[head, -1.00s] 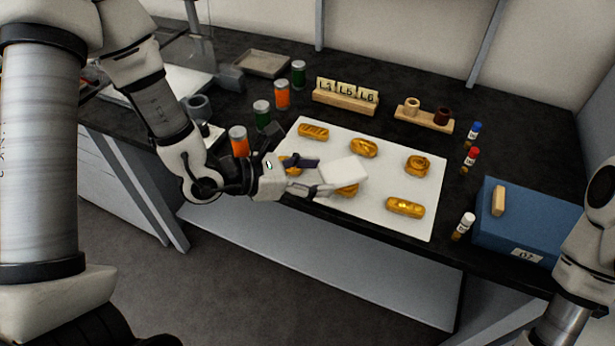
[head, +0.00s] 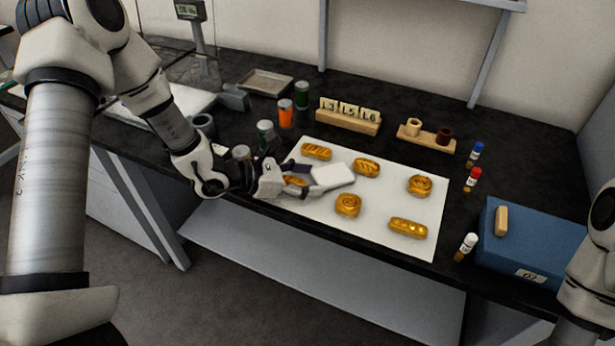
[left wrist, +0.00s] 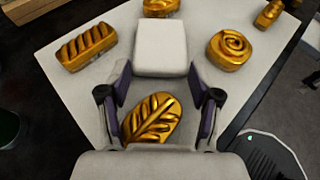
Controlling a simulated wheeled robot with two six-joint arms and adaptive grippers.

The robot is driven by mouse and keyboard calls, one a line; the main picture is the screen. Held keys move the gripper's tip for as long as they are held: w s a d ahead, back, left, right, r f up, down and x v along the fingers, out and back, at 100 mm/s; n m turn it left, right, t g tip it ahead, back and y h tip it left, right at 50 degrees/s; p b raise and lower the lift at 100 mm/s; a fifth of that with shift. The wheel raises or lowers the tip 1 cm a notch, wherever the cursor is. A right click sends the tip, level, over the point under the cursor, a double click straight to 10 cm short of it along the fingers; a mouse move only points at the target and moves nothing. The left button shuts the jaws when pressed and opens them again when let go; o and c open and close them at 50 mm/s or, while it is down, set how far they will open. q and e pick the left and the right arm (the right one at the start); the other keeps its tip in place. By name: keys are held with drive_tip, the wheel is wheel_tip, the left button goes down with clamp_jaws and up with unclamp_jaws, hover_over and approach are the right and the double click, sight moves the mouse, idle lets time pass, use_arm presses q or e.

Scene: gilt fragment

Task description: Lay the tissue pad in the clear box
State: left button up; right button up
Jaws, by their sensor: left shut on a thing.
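The tissue pad (head: 332,176) is a flat white block. My left gripper (head: 308,180) is shut on it and holds it over the left part of a white sheet. The left wrist view shows the pad (left wrist: 161,48) between the purple-lined fingertips (left wrist: 160,73), above the sheet. A leaf-patterned gold piece (left wrist: 152,118) lies below the fingers. I cannot make out the clear box with certainty; faint transparent panes stand at the back left in the head view. Part of my right arm shows at the right edge, but its gripper is out of view.
Several gold pieces, one a spiral (head: 348,205), lie on the white sheet (head: 300,210). Several capped jars, one orange (head: 286,113), stand left of it. A grey tray (head: 265,83), numbered block (head: 348,121), small vials and a blue box (head: 530,240) surround it.

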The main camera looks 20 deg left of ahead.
use_arm(q)
drive_tip(key=shift+f, duration=0.2)
drive_tip(key=o, duration=0.8)
